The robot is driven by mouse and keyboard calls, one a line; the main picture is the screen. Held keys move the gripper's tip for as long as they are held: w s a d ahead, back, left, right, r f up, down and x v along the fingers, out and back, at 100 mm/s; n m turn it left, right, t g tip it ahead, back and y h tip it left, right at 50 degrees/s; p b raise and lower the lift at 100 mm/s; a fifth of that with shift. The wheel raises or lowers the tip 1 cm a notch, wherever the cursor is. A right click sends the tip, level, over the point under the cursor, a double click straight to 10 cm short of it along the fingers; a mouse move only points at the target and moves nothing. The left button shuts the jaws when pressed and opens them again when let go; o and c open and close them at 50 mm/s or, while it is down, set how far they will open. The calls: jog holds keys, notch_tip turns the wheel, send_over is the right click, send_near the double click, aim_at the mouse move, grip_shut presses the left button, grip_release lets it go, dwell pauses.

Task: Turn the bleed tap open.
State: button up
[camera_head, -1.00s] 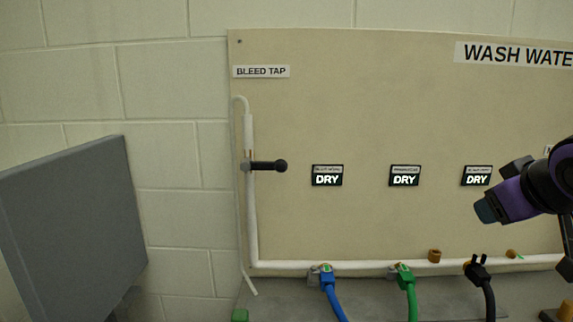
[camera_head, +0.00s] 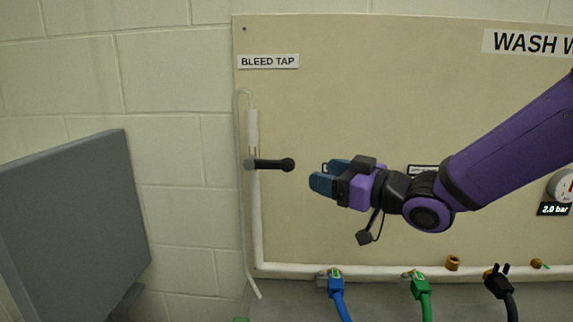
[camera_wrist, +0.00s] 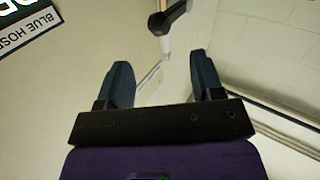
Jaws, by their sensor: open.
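The bleed tap's black lever (camera_head: 272,164) points to the right, level, from the white pipe at the left of the board, below the label BLEED TAP (camera_head: 268,62). Its dark round end knob is on the right. My gripper (camera_head: 318,178) is open and empty, just right of the knob and a little lower, fingers pointing left. In the wrist view the tap lever (camera_wrist: 168,18) shows at the top, beyond my open fingers (camera_wrist: 164,82). A gap shows between fingers and lever.
A white pipe (camera_head: 258,215) runs down the board's left side and along its bottom. Blue (camera_head: 338,295), green (camera_head: 423,297) and black (camera_head: 502,293) hose connectors stand below. A grey panel (camera_head: 75,225) is at the left.

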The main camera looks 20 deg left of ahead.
aim_at(294, 166)
jog(key=x, duration=1)
jog(key=shift+w+f, duration=0.1)
jog(key=c, duration=1.1)
